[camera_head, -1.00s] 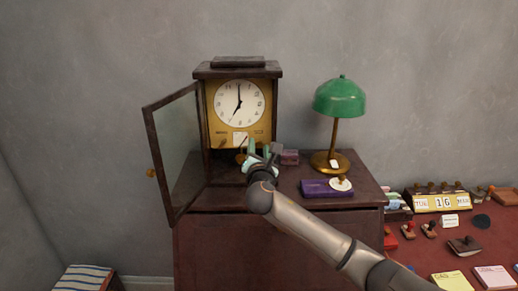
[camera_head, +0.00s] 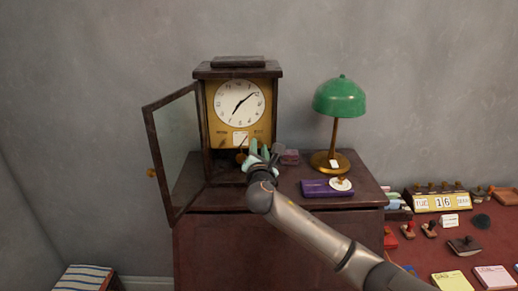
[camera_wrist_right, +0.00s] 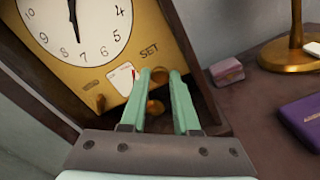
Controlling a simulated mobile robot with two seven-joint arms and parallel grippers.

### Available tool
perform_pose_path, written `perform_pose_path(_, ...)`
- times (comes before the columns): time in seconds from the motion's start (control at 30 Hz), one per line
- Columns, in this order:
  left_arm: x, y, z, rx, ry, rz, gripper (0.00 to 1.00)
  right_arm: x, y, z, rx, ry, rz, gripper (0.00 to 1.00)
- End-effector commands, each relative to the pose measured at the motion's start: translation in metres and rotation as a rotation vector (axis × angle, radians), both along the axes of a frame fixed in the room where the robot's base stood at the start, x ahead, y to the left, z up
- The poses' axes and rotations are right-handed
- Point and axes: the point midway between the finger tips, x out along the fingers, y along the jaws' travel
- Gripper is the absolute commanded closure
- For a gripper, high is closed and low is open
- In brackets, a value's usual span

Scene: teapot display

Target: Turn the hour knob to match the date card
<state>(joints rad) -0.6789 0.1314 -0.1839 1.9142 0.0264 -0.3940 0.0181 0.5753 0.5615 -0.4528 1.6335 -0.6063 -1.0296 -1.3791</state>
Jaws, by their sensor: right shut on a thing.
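A wooden clock (camera_head: 207,120) stands on the cabinet with its glass door (camera_head: 178,140) swung open to the left. Its white dial (camera_head: 230,112) has one hand near 7 and the longer one near 2. A small white card (camera_head: 240,139) is on the brass plate below; in the right wrist view the card (camera_wrist_right: 119,79) has a red mark. My right gripper (camera_head: 259,151) is at the lower right of the clock front. My left gripper is out of view.
A green lamp (camera_head: 340,97), a purple box (camera_head: 326,188) and a small pinkish box (camera_head: 290,157) stand right of the clock. A yellow date block (camera_head: 435,203) reading 16 and several stamps sit on the red table.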

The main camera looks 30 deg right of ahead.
Motion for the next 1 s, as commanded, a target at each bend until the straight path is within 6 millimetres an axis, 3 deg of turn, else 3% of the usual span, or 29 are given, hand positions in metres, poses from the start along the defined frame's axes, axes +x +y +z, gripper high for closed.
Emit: perform_pose_path(1.0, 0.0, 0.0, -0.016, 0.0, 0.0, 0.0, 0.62, 0.0, 0.0, -0.002, 0.716, -0.437, -0.002, 1.0)
